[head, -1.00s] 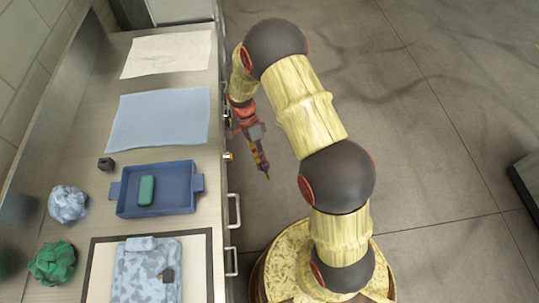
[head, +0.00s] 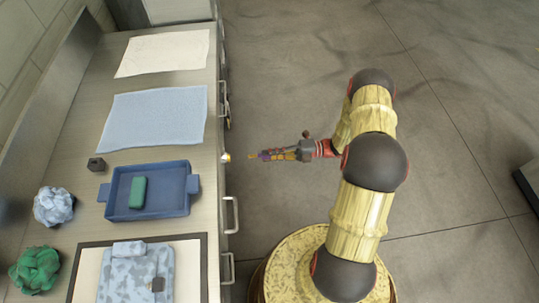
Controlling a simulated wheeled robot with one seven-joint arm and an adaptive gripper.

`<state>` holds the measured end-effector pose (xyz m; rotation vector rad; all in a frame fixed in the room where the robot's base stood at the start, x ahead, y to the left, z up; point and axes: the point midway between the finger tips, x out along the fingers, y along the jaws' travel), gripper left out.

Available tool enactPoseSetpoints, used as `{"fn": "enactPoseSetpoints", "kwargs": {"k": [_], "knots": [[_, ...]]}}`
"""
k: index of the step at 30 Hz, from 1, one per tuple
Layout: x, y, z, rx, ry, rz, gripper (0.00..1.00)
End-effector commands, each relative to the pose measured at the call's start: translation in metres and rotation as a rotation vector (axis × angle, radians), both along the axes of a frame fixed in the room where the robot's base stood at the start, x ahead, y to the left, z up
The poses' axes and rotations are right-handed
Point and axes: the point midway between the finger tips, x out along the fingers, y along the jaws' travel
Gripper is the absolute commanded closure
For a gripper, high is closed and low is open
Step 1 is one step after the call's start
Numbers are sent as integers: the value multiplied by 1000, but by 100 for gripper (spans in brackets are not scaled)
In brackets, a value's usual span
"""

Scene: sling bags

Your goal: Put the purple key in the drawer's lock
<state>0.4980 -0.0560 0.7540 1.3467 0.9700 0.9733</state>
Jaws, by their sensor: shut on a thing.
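My gripper (head: 278,155) is shut on the purple key (head: 264,156) over the floor, to the right of the counter front. The key points left, and its yellowish tip is a short gap away from the drawer's lock. The lock (head: 226,157) is a small yellow and pale knob-like piece on the counter's front face, roughly level with the key in the picture. The key and lock are small here, so their exact height and alignment cannot be told. The fingers partly cover the key.
Drawer handles (head: 233,214) stick out along the counter front, above and below the lock in the picture. On the counter are a blue tray (head: 115,208) with a green block, a blue cloth, a white cloth, crumpled items and a folded camouflage item.

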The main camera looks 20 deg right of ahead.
Motion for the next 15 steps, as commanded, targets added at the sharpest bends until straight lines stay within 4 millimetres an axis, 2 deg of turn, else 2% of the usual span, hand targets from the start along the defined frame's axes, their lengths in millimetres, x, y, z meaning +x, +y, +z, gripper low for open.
{"fn": "enactPoseSetpoints", "kwargs": {"k": [11, 15], "knots": [[2, -3, 1, -1, -2, 5, 100], [5, 6, 2, 1, -1, 8, 100]]}}
